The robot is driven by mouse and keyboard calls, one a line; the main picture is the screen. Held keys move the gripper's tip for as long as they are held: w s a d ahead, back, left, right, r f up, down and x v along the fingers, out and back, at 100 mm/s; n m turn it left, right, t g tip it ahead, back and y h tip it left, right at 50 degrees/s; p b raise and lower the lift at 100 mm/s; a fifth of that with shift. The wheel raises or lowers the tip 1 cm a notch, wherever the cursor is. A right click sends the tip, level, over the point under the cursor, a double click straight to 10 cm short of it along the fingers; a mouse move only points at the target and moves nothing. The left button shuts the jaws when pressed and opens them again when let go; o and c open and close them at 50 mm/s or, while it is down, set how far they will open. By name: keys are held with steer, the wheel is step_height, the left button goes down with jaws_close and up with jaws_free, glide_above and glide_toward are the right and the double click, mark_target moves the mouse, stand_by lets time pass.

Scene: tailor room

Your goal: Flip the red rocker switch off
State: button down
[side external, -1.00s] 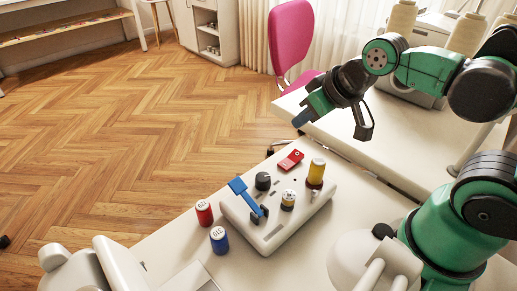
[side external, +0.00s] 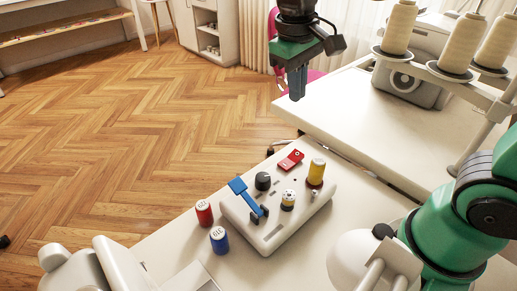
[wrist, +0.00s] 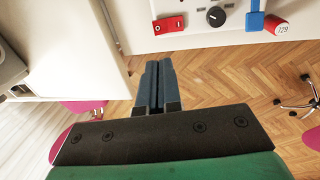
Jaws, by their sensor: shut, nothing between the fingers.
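The red rocker switch (side external: 290,160) sits at the back edge of a white control panel (side external: 272,233). In the wrist view the red rocker switch (wrist: 168,25) shows at the top, just beyond and slightly right of my fingertips. My gripper (side external: 297,84) hangs with its fingers pointing down, above and behind the switch and well apart from it. In the wrist view my gripper's (wrist: 158,64) two dark fingers lie together with nothing between them. Whether the rocker is pressed on or off is too small to tell.
The panel also carries a blue lever (side external: 246,196), a black knob (side external: 262,180), a yellow cylinder (side external: 316,170) and a small dial (side external: 288,199). A red spool (side external: 204,212) and a blue spool (side external: 219,239) stand left of it.

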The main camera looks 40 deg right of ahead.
mark_target(297, 156)
stand_by(0.4)
steer(key=f, duration=0.4)
steer(key=d+f, duration=0.1)
steer(key=f, duration=0.4)
steer(key=d+f, duration=0.1)
steer(key=f, duration=0.3)
steer(key=shift+f, duration=0.35)
steer(key=shift+d, duration=0.1)
steer(key=shift+d+f+y, duration=0.1)
steer(key=shift+f+y, duration=0.15)
steer(key=shift+y, duration=0.05)
steer(key=shift+a+r, duration=0.2)
steer(key=shift+a, duration=0.6)
steer(key=shift+r, duration=0.15)
